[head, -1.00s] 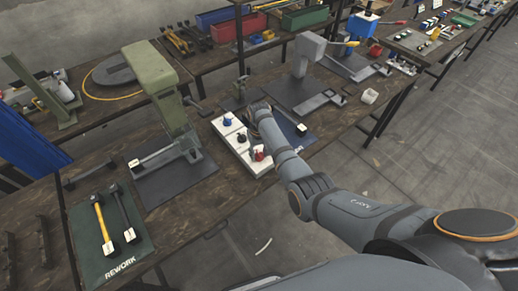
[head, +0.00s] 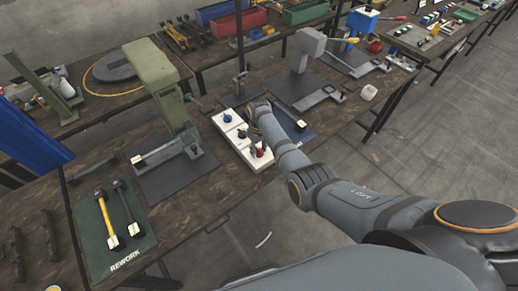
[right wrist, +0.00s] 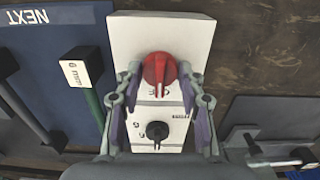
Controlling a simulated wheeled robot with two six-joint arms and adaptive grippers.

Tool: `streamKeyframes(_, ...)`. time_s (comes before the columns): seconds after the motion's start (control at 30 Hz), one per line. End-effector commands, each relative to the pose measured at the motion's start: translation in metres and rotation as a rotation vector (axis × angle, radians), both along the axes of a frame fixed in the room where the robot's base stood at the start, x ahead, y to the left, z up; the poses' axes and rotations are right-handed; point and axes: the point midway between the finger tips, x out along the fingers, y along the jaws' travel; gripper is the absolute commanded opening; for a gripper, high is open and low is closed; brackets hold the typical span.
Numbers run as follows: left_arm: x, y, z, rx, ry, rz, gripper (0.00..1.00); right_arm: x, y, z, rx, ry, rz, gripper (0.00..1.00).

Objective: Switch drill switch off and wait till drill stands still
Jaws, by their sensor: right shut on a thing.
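A white switch panel (head: 243,143) lies on the bench with a blue knob (head: 228,116), a black knob (head: 241,133) and a red knob (head: 259,150). In the right wrist view the red knob (right wrist: 158,69) sits between the fingers of my right gripper (right wrist: 160,76), which is shut on it. The black knob (right wrist: 157,131) lies between the lower finger parts. The blue knob is out of that view. I cannot read which label marks the drill switch. Whether a drill turns cannot be seen. My left gripper is not in view.
A green press (head: 160,85) stands left of the panel and a grey press (head: 307,48) behind it to the right. A blue mat (head: 285,118) lies close beside the panel. A green rework mat (head: 110,245) with two hammer-like tools lies at the front left.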

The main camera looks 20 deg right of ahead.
Motion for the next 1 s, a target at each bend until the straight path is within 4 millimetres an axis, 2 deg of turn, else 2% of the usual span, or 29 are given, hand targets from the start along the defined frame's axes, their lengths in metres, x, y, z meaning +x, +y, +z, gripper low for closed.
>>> streamKeyframes(0.07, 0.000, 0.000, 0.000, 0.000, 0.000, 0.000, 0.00, 0.000, 0.000, 0.000, -0.001, -0.001, 0.001, 0.08)
streamKeyframes(0.1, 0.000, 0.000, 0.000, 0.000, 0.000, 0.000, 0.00, 0.000, 0.000, 0.000, -0.001, -0.001, 0.001, 0.42)
streamKeyframes(0.27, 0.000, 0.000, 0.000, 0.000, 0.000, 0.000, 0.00, 0.000, 0.000, 0.000, -0.001, 0.000, 0.000, 0.62)
streamKeyframes(0.53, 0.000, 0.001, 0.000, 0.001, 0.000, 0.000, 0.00, 0.000, 0.000, 0.000, 0.000, 0.000, 0.000, 0.62)
streamKeyframes(0.67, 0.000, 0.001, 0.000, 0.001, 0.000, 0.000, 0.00, 0.001, 0.000, 0.011, 0.000, -0.003, 0.000, 0.62)
streamKeyframes(1.0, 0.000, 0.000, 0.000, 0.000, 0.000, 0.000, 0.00, 0.001, 0.000, 0.089, 0.000, -0.004, 0.000, 0.62)
